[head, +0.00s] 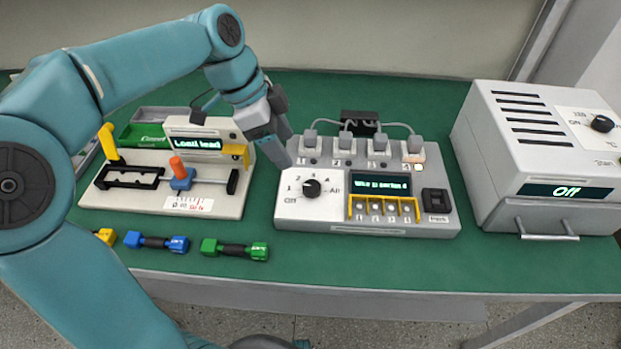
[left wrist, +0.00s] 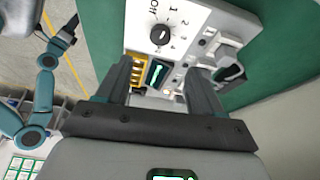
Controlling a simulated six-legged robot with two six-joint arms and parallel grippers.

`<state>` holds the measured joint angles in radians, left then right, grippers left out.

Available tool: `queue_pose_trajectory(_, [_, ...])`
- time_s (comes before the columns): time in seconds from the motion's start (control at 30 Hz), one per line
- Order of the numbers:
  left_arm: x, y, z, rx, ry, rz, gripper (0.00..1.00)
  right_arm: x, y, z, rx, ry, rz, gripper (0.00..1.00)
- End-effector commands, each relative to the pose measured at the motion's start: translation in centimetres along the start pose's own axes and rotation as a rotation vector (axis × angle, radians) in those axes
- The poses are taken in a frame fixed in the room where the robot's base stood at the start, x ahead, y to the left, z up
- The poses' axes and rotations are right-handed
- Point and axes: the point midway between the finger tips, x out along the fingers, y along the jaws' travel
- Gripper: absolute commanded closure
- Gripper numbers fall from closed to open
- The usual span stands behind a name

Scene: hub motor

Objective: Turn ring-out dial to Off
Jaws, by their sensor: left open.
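The ring-out dial (head: 311,187) is a black knob on the white panel at the left of the middle grey box (head: 380,228). Labels Off, 1, 2, 3, 4 and All surround it. A small white mark shows on the knob, but its exact direction is hard to read. My left gripper (head: 283,153) is above and behind the dial, apart from it. In the left wrist view, its fingers (left wrist: 162,78) are open and empty, with the dial (left wrist: 160,36) beyond them. A teal arm at that view's left ends in a dark, small gripper (left wrist: 68,28), its jaws unclear.
Several grey plugs with cables line the middle box's back, and a black switch (head: 435,202) is at its right. A crimping fixture (head: 165,195) stands left, an oven-like box (head: 545,150) right. Blue (head: 156,242) and green (head: 235,249) tools lie near the front edge.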

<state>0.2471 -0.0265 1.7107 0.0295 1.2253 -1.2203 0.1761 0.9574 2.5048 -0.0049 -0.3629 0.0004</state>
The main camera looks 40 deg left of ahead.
Motion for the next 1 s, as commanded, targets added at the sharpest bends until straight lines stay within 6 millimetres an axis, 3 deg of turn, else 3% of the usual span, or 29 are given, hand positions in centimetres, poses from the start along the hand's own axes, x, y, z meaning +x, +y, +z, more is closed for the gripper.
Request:
queue_pose_trajectory(0.03, [1.6,0.2,0.1,0.001,-0.002,0.005,0.33,0.4,0.2,0.0,0.000,0.000,0.000,0.57])
queue_pose_trajectory(0.3, [8.0,0.1,0.0,0.001,-0.002,0.005,0.33,1.3,0.5,0.0,0.000,0.000,0.000,0.57])
queue_pose_trajectory(0.5, [11.0,-0.1,-0.2,0.001,-0.001,0.003,0.33,1.6,0.6,0.0,0.000,0.000,0.000,0.57])
queue_pose_trajectory(0.93, [12.1,-0.3,-0.4,0.001,0.000,0.000,0.33,1.7,0.6,0.0,0.000,0.000,0.000,0.57])
queue_pose_trajectory(1.0, [12.1,-0.3,-0.4,0.001,0.000,0.000,0.56,1.7,0.6,0.0,0.000,0.000,0.000,0.57])
